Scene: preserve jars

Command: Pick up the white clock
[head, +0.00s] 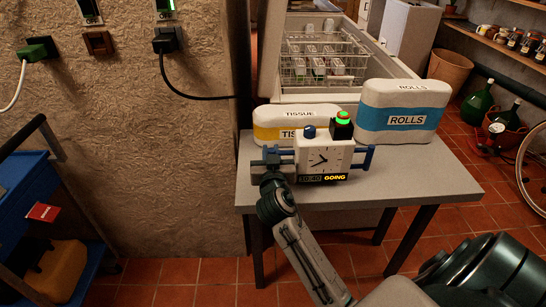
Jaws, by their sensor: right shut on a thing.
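The white clock (319,160) is a boxy white thing with a square dial, a dark strip with lit yellow letters along its bottom, a blue knob and a dark block with a green light on top. A blue handle (368,157) sticks out on its right side. It is upright over the grey table's front part; I cannot tell whether its base touches the table. My right gripper (270,162) is shut on the clock at its left side, where the jaws partly hide the handle. My left gripper is not in view.
On the grey table (425,178), a yellow-and-white tissue pack (267,124) and a blue-and-white rolls pack (402,111) stand behind the clock. An open chest with wire baskets (325,62) is further back. The table's right part is bare. A blue cart (25,195) stands at left.

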